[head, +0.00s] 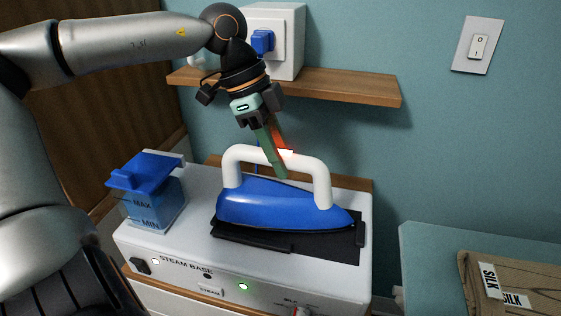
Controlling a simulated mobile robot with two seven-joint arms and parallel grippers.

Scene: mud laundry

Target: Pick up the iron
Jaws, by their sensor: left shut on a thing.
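The blue iron (268,207) with a white arched handle (322,180) sits on a black rest pad (315,240) on top of the white steam base (185,250). My left gripper (279,162) comes down from above, with its green fingers around the top bar of the handle. It is shut on the handle. A red glow shows by the fingers. I cannot tell any gap between the iron and the pad. My right gripper is not in view.
A blue water tank (155,205) marked MAX and MIN stands at the base's left. A wooden shelf (350,87) holds a white box (285,50) with a blue part, behind my arm. A switch (478,46) is on the wall. Folded brown cloth (515,285) labelled SILK lies at right.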

